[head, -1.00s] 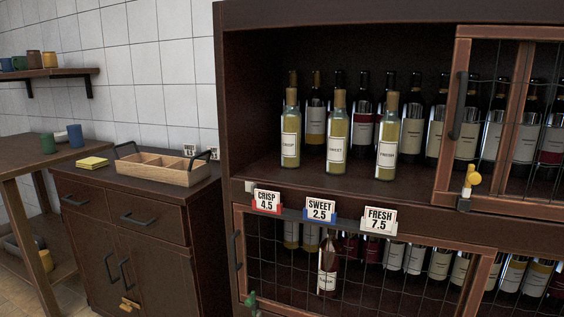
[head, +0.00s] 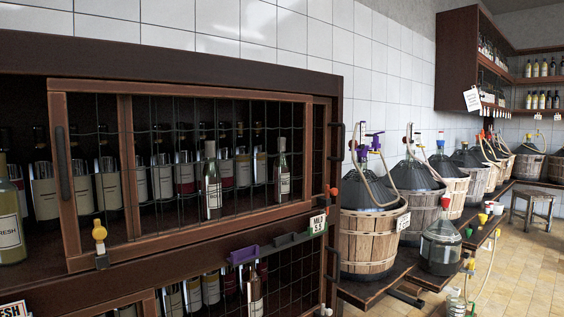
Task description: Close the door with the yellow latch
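The door (head: 70,225) is a wood-framed, wire-mesh panel across the upper shelf of the dark cabinet. A dark vertical handle (head: 62,162) is on its left stile. The yellow latch (head: 99,236) stands at the lower left of this door, on a small grey block at the shelf edge. Left of the door's left stile, the upper shelf is uncovered, and a pale bottle (head: 10,215) stands there in the open. A second wooden stile (head: 128,165) shows further right behind the mesh. My gripper is not in view.
An orange latch (head: 331,192) is at the upper shelf's right end. Demijohns in baskets (head: 365,240) line the wall at right. Tiled floor (head: 520,270) is free at far right.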

